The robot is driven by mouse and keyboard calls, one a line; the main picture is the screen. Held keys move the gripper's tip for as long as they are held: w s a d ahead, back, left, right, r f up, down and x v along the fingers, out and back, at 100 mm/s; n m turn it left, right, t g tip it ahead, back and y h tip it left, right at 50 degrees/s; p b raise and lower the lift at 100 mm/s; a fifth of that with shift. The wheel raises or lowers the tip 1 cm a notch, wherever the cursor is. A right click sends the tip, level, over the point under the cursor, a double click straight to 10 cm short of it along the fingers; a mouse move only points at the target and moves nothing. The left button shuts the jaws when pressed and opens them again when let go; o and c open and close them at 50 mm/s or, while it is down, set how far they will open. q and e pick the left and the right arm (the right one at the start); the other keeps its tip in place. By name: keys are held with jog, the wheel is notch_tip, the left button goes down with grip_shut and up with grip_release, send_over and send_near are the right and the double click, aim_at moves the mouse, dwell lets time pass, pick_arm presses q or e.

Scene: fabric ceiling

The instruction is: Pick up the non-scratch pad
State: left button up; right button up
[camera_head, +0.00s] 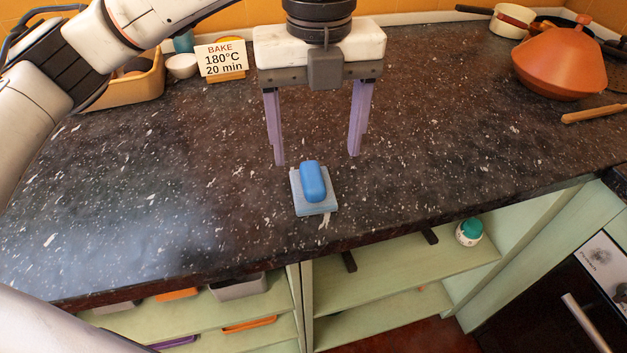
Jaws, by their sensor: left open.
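A blue rounded block (312,181), which looks like the non-scratch pad, lies on a pale blue flat square piece (325,207) near the front edge of the dark speckled counter. I cannot tell whether the pad is the block, the flat piece or both. My left gripper (317,160) points down with its two purple fingers spread wide. It is open and empty, and appears above and slightly behind the block, apart from it. My right gripper is not in view.
A tan container (135,84) and a "BAKE 180°C 20 min" sign (221,62) stand at the back left. An orange conical-lidded pot (558,62) and a white saucepan (511,20) stand at the back right. The counter around the block is clear. Open green shelves (400,275) lie below the front edge.

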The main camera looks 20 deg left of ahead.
aim_at(312, 174)
pick_arm(q)
jog(key=f, duration=0.7)
jog(key=shift+s+a, duration=0.25)
jog(key=c, duration=1.2)
jog(key=shift+o, duration=0.2)
notch_tip(312, 174, up, 10)
jog(key=shift+r, duration=0.1)
jog(key=o, duration=0.5)
jog(key=c, duration=0.4)
